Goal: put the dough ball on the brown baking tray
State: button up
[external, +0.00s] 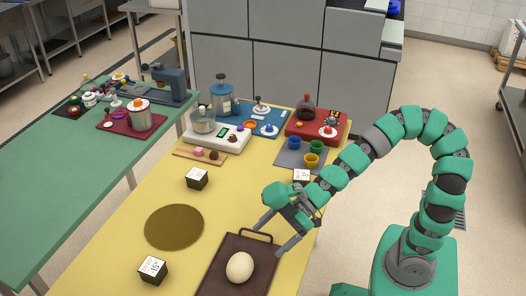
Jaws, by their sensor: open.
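The pale, egg-shaped dough ball (240,267) rests on the dark brown baking tray (218,264) at the front of the yellow table. The tray is rectangular with a raised handle at its far end, and its near end is cut off by the picture's edge.
A round brown mat (174,227) lies bare left of the tray. Dark cubes with white tops stand near it, one in front (153,270) and one behind (197,179). Colored cups (311,159), a white scale (216,136) and a red board (318,126) crowd the table's far end.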

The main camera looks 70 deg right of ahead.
jog(key=w+d+r+m+t+h, duration=0.2)
jog(key=w+d+r+m, duration=0.15)
jog(key=d+r, duration=0.35)
jog(key=w+d+r+m+t+h, duration=0.2)
jog(key=w+d+r+h, duration=0.15)
jog(key=d+r, duration=0.4)
jog(key=s+d+r+m+t+h, duration=0.2)
jog(key=r, duration=1)
jog(key=s+d+r+m+t+h, duration=0.2)
jog(key=d+r+m, duration=0.1)
jog(key=r, duration=1)
jog(key=shift+s, duration=0.4)
notch_tip(320, 180, up, 9)
jog(key=p, duration=0.9)
